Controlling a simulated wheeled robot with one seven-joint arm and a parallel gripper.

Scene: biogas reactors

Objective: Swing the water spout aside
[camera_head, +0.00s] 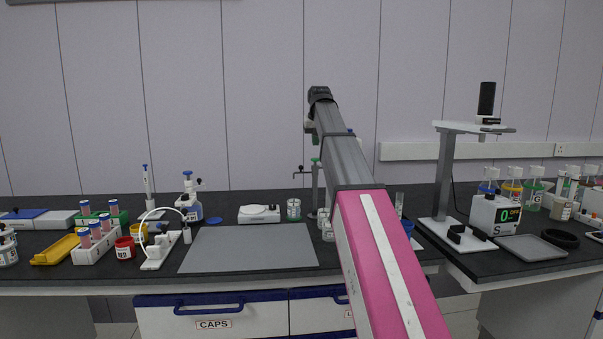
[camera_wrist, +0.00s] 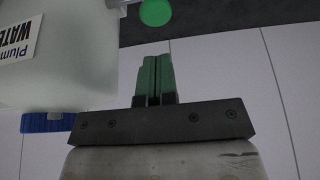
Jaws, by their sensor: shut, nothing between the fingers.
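A white water container (camera_wrist: 60,60), with a label partly reading "WATE", fills the upper left of the wrist view. Its blue cap (camera_wrist: 50,122) is at the bottom, so the picture appears turned over. A round green part (camera_wrist: 155,12) is at the top edge, beside a short white piece (camera_wrist: 122,3) at the container. That piece may be the spout, but most of it is cut off. My gripper (camera_wrist: 157,58) is shut and empty, its green fingers beside the container and apart from the green part. In the head view my arm hides most of this area.
A metal post with a side arm (camera_head: 303,171) stands left of my arm. A small white balance (camera_head: 259,214) and a grey mat (camera_head: 250,248) are on the black bench. A tall grey stand (camera_head: 445,180) and a display unit (camera_head: 495,215) stand right. The mat is bare.

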